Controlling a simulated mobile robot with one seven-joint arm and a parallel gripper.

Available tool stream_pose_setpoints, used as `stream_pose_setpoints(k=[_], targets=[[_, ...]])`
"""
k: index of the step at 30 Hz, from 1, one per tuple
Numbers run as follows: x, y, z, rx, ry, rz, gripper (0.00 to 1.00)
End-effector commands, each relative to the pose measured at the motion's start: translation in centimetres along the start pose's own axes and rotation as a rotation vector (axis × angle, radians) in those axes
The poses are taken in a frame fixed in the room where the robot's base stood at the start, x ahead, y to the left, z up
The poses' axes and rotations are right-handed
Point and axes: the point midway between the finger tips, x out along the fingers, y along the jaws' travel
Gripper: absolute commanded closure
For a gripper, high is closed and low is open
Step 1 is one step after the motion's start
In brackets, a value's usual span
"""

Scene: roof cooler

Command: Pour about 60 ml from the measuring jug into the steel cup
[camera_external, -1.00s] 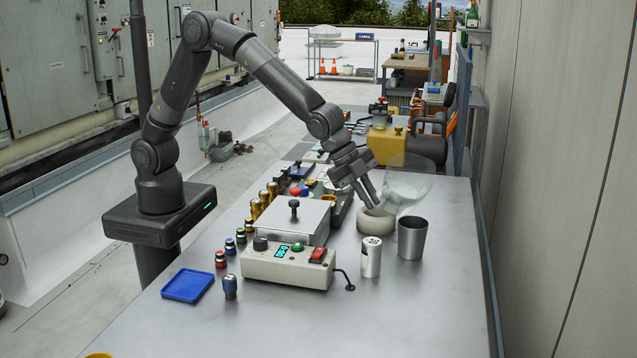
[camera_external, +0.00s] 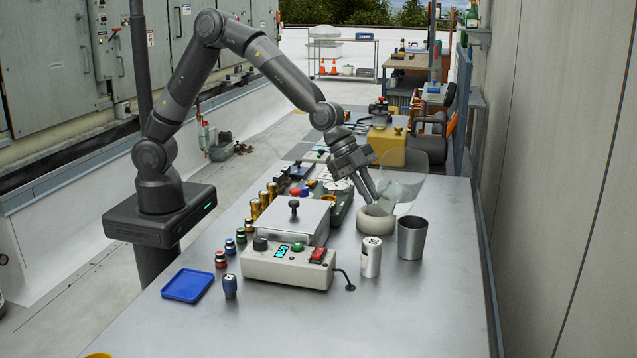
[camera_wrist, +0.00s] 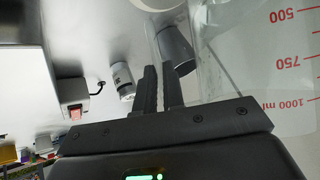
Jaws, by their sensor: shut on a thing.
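The clear measuring jug (camera_external: 404,187) is held by my gripper (camera_external: 373,198) above the table, just behind the steel cup. Its red 500, 750 and 1000 ml marks show upside down on its wall in the wrist view (camera_wrist: 292,62). The jug looks tilted, but its outline is faint; I cannot make out the liquid level or any stream. My gripper's fingers (camera_wrist: 163,88) are shut on the jug. The steel cup (camera_external: 412,240) stands upright on the table, in front and slightly right of the jug. It also shows beyond the fingers in the wrist view (camera_wrist: 177,50); its contents are hidden.
A pale round ring (camera_external: 376,229) sits below my gripper, left of the cup. A silver canister (camera_external: 371,258) stands close to the cup's left. A control box (camera_external: 288,270) with a red switch is further left. The table's front right is clear.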

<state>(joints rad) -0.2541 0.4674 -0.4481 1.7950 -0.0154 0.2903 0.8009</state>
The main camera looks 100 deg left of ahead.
Motion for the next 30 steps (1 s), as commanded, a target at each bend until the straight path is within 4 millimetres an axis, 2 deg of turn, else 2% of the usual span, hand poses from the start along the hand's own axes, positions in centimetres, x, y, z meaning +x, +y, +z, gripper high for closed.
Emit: stream_pose_setpoints(k=[5, 30], targets=[[0.0, -0.2, 0.6, -0.019, 0.027, 0.019, 1.00], [-1.1, -0.8, 0.8, -0.081, 0.197, 0.090, 1.00]])
